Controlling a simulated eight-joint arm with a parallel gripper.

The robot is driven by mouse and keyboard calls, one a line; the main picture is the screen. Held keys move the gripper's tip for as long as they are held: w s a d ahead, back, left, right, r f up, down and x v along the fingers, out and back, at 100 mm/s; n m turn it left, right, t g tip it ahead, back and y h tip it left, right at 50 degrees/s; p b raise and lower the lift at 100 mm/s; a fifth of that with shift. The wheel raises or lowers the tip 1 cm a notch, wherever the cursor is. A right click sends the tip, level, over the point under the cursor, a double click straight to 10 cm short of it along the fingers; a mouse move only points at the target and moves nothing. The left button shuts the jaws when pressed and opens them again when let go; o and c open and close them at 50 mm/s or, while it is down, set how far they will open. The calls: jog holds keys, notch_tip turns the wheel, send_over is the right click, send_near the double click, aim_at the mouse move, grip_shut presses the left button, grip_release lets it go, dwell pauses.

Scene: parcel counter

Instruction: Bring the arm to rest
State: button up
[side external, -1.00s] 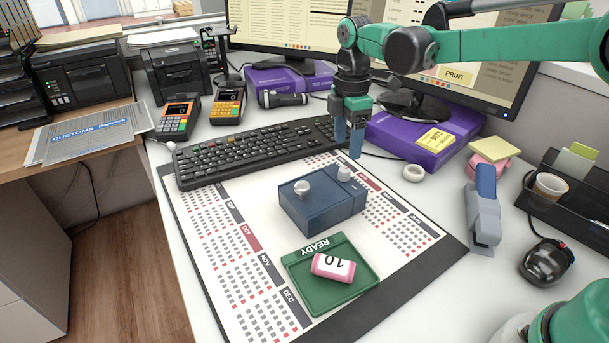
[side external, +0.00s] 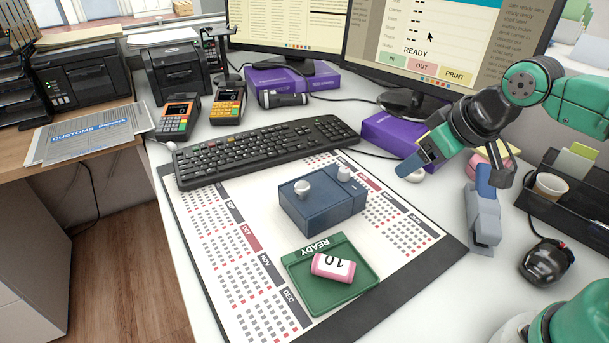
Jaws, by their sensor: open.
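My gripper (side external: 407,174) is open and empty. It hangs at the right of the desk, tilted down to the left, in front of the purple box (side external: 398,132) and beside the blue-grey stapler (side external: 484,215). Its nearer finger partly hides the farther one. My green and black arm comes in from the right edge and is folded back. The blue box (side external: 318,208) with two white knobs stands on the calendar mat (side external: 205,240). The green READY tray (side external: 311,295) lies in front of it with a pink and white block (side external: 333,267), marked 10, in it.
A black keyboard (side external: 262,150) lies behind the mat. Two monitors (side external: 436,40) stand at the back. A black organizer (side external: 570,203) with a cup (side external: 550,187) and a dark round object (side external: 546,263) are at the right. The mat's front right part is bare.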

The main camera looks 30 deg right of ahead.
jog(key=shift+s+d+f+m+t, duration=0.1)
jog(key=shift+s+f+m+t, duration=0.2)
jog(key=shift+s+f+m, duration=0.3)
jog(key=shift+w+r, duration=0.1)
jog(key=shift+r, duration=0.05)
dwell(0.4)
